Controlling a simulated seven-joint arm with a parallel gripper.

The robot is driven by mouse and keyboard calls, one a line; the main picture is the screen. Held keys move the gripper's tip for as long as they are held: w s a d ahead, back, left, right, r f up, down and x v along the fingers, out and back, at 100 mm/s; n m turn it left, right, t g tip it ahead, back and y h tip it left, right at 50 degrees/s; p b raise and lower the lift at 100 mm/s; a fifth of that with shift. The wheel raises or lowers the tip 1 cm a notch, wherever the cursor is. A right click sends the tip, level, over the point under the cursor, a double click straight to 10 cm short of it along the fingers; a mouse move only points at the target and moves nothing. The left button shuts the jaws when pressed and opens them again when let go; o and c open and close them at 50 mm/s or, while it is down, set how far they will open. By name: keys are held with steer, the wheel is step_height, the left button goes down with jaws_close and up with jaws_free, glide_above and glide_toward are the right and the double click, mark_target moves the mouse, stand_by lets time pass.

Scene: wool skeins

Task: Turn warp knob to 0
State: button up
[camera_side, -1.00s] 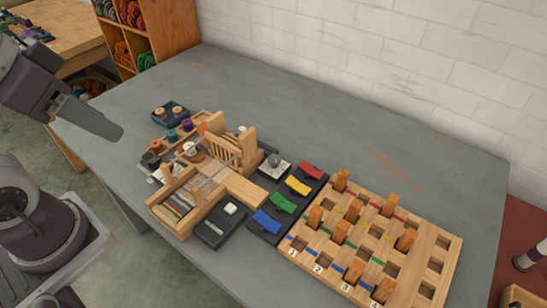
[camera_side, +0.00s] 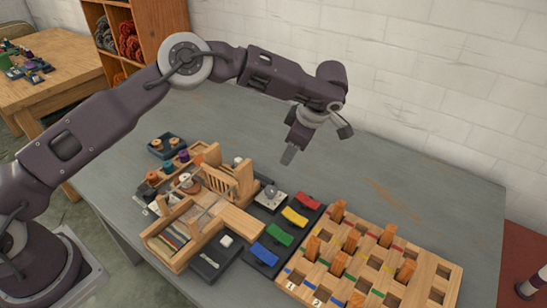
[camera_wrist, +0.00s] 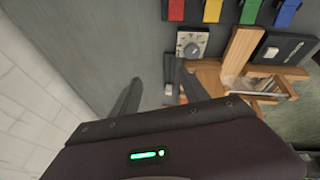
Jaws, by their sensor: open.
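The warp knob (camera_side: 270,191) is a small grey knob on a pale square dial plate, on a dark base beside the wooden loom (camera_side: 215,195). In the wrist view the knob (camera_wrist: 191,49) sits on its marked white plate, above and to the right of the fingers; the markings are too small to read. My gripper (camera_side: 289,155) hangs above the table, behind and above the knob in the side view. In the wrist view my gripper (camera_wrist: 155,95) has its two fingers apart, with nothing between them. It does not touch the knob.
A wooden peg board (camera_side: 385,262) with several upright blocks lies at the right. A dark spool tray (camera_side: 166,146) is at the left. The table's back (camera_side: 400,180) is clear, before a white brick wall.

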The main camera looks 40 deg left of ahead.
mark_target(271, 189)
steer(key=s+f+g, duration=0.1)
steer(key=f, duration=0.2)
steer(key=s+a+f, duration=0.1)
steer(key=s+f, duration=0.1)
steer(key=f, duration=0.2)
steer(key=s+a+f+g, duration=0.1)
steer(key=s+f, duration=0.1)
steer(key=f, duration=0.1)
steer(key=shift+s+f+g, duration=0.1)
steer(key=shift+f+g, duration=0.2)
steer(key=shift+f, duration=0.1)
steer(key=shift+n, duration=0.3)
jaws_close()
